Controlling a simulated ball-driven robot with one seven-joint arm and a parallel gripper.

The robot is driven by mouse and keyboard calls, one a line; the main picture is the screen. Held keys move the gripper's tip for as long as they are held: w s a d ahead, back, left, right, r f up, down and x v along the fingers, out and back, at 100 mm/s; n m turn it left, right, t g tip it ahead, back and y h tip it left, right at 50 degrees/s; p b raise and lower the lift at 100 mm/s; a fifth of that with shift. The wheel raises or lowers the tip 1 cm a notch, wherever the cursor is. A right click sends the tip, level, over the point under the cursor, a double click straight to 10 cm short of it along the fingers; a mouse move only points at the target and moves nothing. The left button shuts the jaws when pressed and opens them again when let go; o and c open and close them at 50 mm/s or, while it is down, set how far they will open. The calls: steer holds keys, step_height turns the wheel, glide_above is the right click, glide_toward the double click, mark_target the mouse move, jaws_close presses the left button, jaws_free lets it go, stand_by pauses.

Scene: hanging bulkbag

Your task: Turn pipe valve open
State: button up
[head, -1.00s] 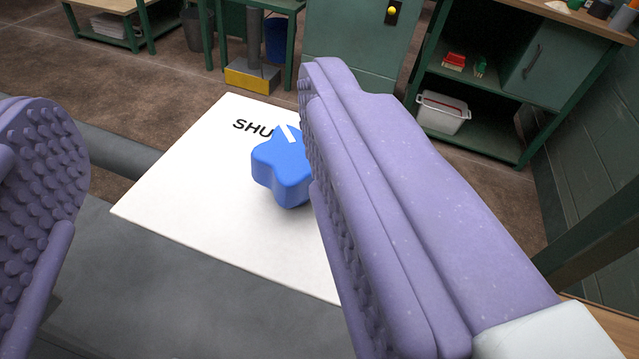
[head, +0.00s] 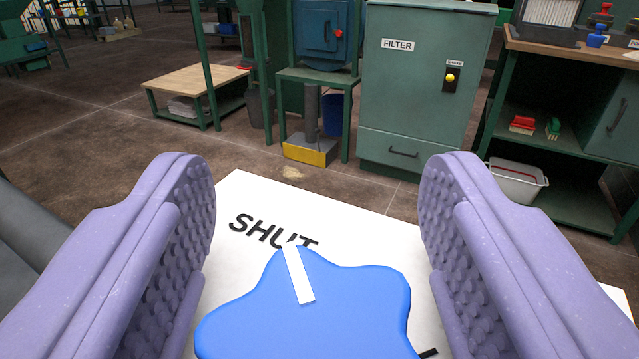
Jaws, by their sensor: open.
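The pipe valve's blue lobed knob (head: 345,310) is large at the bottom middle, its lower part cut off by the picture edge. A white pointer stripe (head: 298,273) on it points up at the word SHUT (head: 262,229). The word is printed on the white plate (head: 375,228) behind the knob, and the knob covers part of its last letters. My gripper (head: 318,235) is open, with one purple studded finger on each side of the knob. White plate shows between the right finger and the knob; I cannot tell whether the left finger touches it.
A grey pipe (head: 35,225) runs at the left. Beyond the plate stand a green FILTER cabinet (head: 415,90), a low wooden-topped table (head: 190,88) and a shelf unit with a white bin (head: 516,183). Brown floor lies open between.

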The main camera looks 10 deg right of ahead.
steer(key=c, duration=1)
steer(key=shift+o, duration=0.2)
